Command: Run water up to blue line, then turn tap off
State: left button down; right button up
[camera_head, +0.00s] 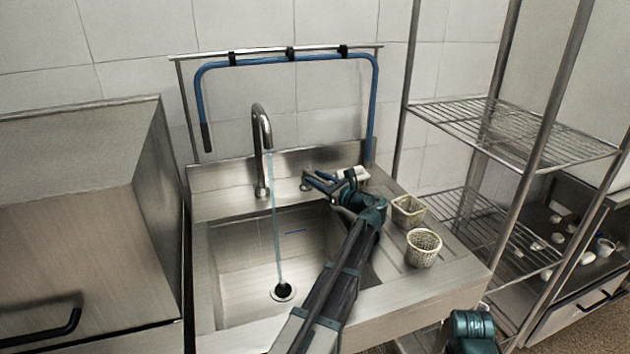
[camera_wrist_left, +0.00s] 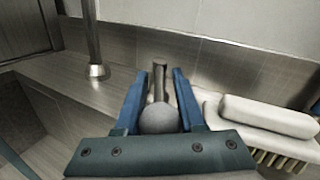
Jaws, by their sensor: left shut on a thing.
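A curved metal tap (camera_head: 262,135) stands behind the steel sink, and a thin stream of water (camera_head: 275,215) falls from it to the drain (camera_head: 283,292). The sink (camera_head: 235,255) shows no clear pooled water. A short blue line (camera_head: 294,232) marks its back inner wall. My left gripper (camera_head: 312,179) is at the tap handle, right of the spout. In the left wrist view its blue fingers (camera_wrist_left: 158,90) are around the handle (camera_wrist_left: 157,118), a grey lever with a round end. My right gripper is out of view.
A white brush (camera_wrist_left: 265,120) lies just right of my left gripper. Two perforated baskets (camera_head: 408,211) (camera_head: 423,248) stand on the drainboard. A blue hose (camera_head: 290,57) hangs on a rail behind. A wire shelf rack (camera_head: 515,130) stands at the right and a steel cabinet (camera_head: 80,220) at the left.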

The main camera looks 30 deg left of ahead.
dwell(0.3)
pick_arm(q)
jog(key=c, duration=0.6)
grip_release()
jog(key=shift+r, duration=0.15)
jog(key=shift+r+p, duration=0.3)
jog(key=shift+p, duration=0.15)
notch_tip(320, 180, up, 4)
jog(key=p, duration=0.3)
jog(key=shift+f+p, duration=0.1)
jog(key=shift+p, duration=0.3)
jog(key=s+d, duration=0.2)
jog(key=s, duration=0.2)
jog(key=s+d, duration=0.3)
jog(key=s, duration=0.2)
jog(key=s+d, duration=0.3)
jog(key=s, duration=0.1)
jog(key=shift+s+d, duration=0.1)
jog(key=shift+s, duration=0.25)
